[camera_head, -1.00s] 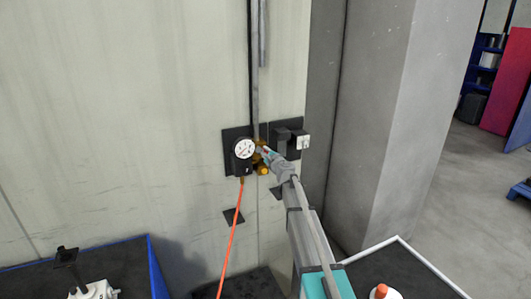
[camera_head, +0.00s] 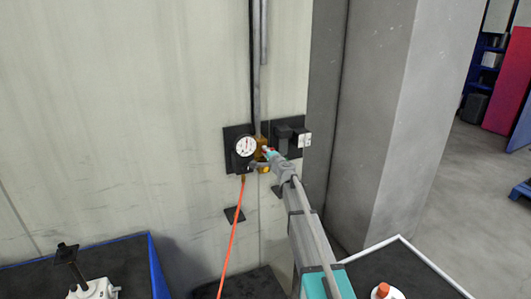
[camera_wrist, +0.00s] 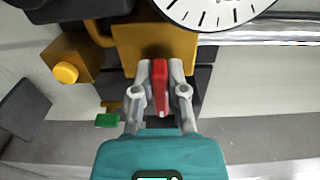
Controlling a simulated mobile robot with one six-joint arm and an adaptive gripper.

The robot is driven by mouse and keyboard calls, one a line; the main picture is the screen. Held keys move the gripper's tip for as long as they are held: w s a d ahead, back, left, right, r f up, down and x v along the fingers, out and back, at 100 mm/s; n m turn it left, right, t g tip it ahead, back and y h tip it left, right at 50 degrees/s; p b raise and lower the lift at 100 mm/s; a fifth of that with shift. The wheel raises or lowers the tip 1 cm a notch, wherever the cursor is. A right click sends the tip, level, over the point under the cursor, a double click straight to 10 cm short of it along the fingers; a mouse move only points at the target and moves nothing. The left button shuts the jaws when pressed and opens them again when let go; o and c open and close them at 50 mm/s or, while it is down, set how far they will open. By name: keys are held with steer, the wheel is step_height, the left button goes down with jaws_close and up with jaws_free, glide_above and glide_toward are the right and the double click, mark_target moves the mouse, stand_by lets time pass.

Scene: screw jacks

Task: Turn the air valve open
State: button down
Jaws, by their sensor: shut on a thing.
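The air valve (camera_head: 262,141) is a brass block on the wall beside a round white gauge (camera_head: 246,146). In the wrist view the brass body (camera_wrist: 155,42) fills the upper middle, with a red lever (camera_wrist: 160,88) in front of it. My gripper (camera_wrist: 160,76) is shut on the red lever, one finger on each side. In the head view my gripper (camera_head: 268,153) reaches the valve from the lower right. Its fingers and the lever are small there. The gauge (camera_wrist: 215,8) shows only partly in the wrist view; its needle is out of frame there.
An orange hose (camera_head: 232,235) hangs below the gauge. A dark box with a white face (camera_head: 304,141) is right of the valve. A yellow knob (camera_wrist: 65,73) and a small green handle (camera_wrist: 107,121) sit near the brass body. A concrete pillar (camera_head: 395,130) stands to the right.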

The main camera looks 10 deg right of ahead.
stand_by(0.4)
steer(key=c, duration=0.7)
jaws_free()
steer(key=shift+o, duration=0.2)
steer(key=shift+s, duration=0.1)
steer(key=v, duration=1.1)
steer(key=shift+s, duration=0.4)
steer(key=shift+d+f, duration=0.1)
